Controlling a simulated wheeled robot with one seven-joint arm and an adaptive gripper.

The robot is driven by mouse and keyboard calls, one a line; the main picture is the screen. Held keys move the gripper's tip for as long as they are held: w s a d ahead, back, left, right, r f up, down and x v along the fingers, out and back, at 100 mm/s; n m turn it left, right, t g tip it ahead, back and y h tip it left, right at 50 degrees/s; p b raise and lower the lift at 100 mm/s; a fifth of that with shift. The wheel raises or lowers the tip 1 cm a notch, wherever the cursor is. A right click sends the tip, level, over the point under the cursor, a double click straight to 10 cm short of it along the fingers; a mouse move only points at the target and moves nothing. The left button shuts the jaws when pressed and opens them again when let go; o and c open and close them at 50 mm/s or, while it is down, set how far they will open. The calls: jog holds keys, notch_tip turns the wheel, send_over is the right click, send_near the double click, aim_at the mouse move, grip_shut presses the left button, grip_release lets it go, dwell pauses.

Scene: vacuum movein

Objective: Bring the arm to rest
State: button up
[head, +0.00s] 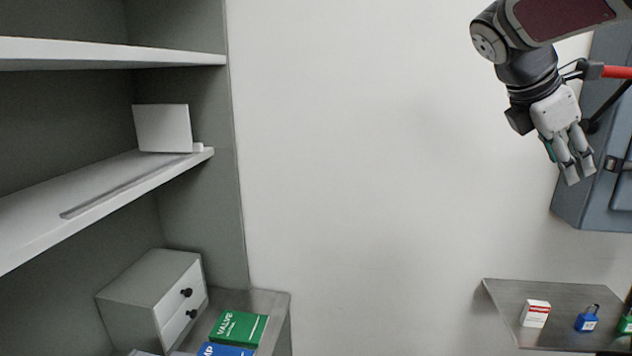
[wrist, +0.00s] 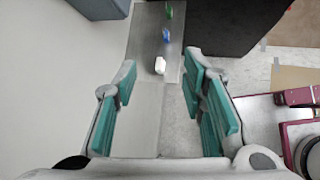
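My arm reaches in from the upper right of the head view, with my gripper (head: 579,176) hanging downward in front of the white wall. The gripper is in the air, above and apart from the metal shelf at the lower right. In the wrist view, the teal-padded fingers of my gripper (wrist: 160,88) stand wide apart with nothing between the pads. The floor and shelf show far beyond them.
The metal shelf (head: 505,303) holds a white-and-red box (head: 535,313), a blue item (head: 587,318) and a green item (head: 626,323). A blue-grey cabinet (head: 590,205) is close behind my gripper. Left are shelving (head: 110,55) and a drawer box (head: 140,300).

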jog(key=s+a+f+m+t+y, duration=0.1)
jog(key=s+a+f+m+y, duration=0.2)
jog(key=a, duration=0.5)
jog(key=s+a+f+m+t+y, duration=0.2)
jog(key=s+a+f+m, duration=0.4)
jog(key=s, duration=0.3)
jog(key=s+a+f+m+t+y, duration=0.1)
jog(key=s+a+f+m+y, duration=0.2)
jog(key=a, duration=0.6)
jog(key=s+f+m, duration=0.2)
jog(key=s+m, duration=0.1)
jog(key=shift+a+m+y, duration=0.3)
jog(key=shift+a, duration=0.05)
jog(key=shift+f, duration=0.1)
jog(key=shift+c, duration=0.6)
